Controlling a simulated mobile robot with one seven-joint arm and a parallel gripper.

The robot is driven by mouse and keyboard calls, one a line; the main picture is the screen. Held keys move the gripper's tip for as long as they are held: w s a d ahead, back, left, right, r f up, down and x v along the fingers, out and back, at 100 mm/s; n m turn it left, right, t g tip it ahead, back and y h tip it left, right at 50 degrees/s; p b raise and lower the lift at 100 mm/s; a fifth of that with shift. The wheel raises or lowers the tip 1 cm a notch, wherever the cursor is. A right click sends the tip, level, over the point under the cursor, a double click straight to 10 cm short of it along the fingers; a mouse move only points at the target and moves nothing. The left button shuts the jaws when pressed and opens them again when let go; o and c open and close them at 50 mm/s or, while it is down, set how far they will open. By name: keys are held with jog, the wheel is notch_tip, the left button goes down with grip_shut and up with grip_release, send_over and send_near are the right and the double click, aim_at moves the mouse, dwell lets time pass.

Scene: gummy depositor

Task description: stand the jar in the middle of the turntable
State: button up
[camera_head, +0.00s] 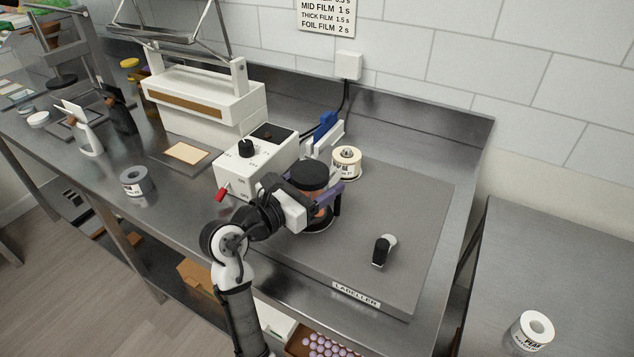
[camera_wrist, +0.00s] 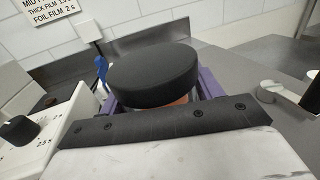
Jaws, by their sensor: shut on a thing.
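The jar (camera_head: 309,177) has a wide black lid and an orange-brown body. My gripper (camera_head: 322,201) is shut on the jar, with purple fingers on either side of its body. The jar looks upright. In the wrist view the black lid (camera_wrist: 152,76) fills the middle, with a little orange body below it. The turntable (camera_head: 320,225) shows as a dark round rim directly under the jar and gripper, mostly hidden by them. I cannot tell whether the jar's base touches it or how well it is centred.
The grey labeller plate (camera_head: 400,215) carries a label roll (camera_head: 346,162) behind the jar and a black-handled part (camera_head: 383,250) to the right. A white control box (camera_head: 262,160) with a red lever stands close on the left. The plate's right side is mostly clear.

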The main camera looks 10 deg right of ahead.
jog(key=shift+f, duration=0.15)
jog(key=o, duration=1.4)
